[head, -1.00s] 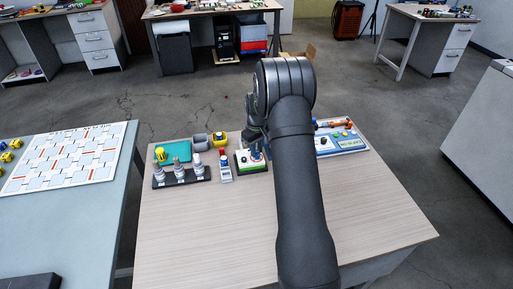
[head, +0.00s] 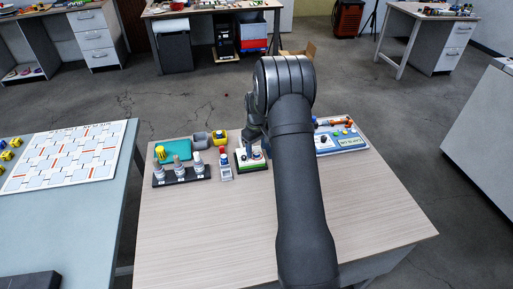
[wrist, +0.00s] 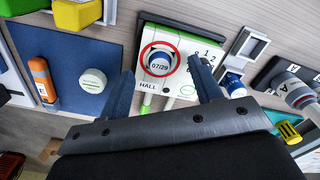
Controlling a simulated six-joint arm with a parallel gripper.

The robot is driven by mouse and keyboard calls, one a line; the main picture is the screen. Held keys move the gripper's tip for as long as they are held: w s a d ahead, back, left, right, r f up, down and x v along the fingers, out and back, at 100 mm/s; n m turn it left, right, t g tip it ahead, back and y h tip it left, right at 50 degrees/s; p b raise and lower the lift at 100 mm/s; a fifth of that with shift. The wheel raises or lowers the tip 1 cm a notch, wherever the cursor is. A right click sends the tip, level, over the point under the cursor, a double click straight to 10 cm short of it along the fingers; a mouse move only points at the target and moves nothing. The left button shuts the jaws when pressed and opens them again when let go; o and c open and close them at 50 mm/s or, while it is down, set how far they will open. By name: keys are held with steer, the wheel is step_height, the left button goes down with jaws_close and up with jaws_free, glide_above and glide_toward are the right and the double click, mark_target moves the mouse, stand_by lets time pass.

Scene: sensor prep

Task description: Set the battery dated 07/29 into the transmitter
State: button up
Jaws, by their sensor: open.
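The transmitter (wrist: 178,45) is a white box with green trim, marked HALL, with a numbered dial; it also shows in the head view (head: 250,163). A blue-topped battery (wrist: 160,57) with the label 07/29 stands inside a red ring on the transmitter; how deep it sits cannot be told. My gripper (wrist: 160,67) is open, with one finger on each side of the battery and apart from it. In the head view my gripper (head: 252,133) is just above the transmitter, partly hidden by my arm.
Further left are a dark rack (head: 182,180) with three bottles and a teal mat (head: 178,150). A blue-and-white panel (head: 345,142) is on the right. The table front is clear.

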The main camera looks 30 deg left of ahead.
steer(key=shift+r, duration=0.65)
steer(key=shift+r, duration=2.95)
steer(key=shift+f, duration=3.15)
